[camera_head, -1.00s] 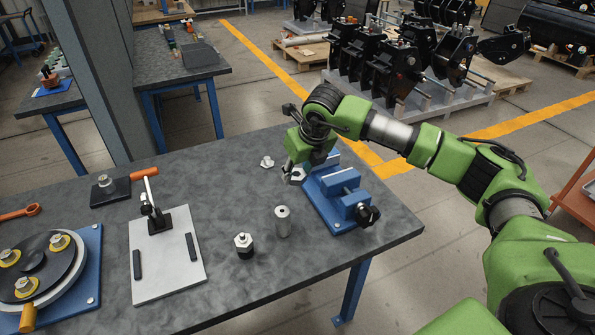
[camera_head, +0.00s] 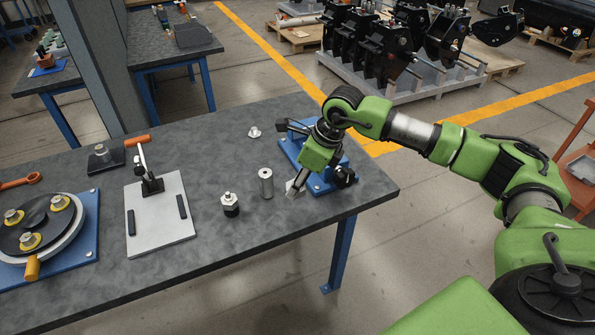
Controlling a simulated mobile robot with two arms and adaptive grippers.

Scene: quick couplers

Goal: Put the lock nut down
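My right gripper (camera_head: 296,187) points down over the table, just in front of and to the left of the blue vise (camera_head: 315,178). Pale grey metal shows at its tip. I cannot tell whether this is only the fingers or also a lock nut between them. A small silver nut-like piece (camera_head: 254,132) lies on the table behind and to the left of the gripper, apart from it. A silver cylinder (camera_head: 266,184) stands upright left of the gripper. A fitting with a hex top and black base (camera_head: 230,204) stands farther left. My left gripper is out of view.
A light plate with an upright toggle clamp (camera_head: 160,236) lies left of the fitting. A round fixture on a blue base (camera_head: 88,240) is at the far left. Bare table (camera_head: 225,160) lies behind the cylinder. The table's right edge is close to the vise.

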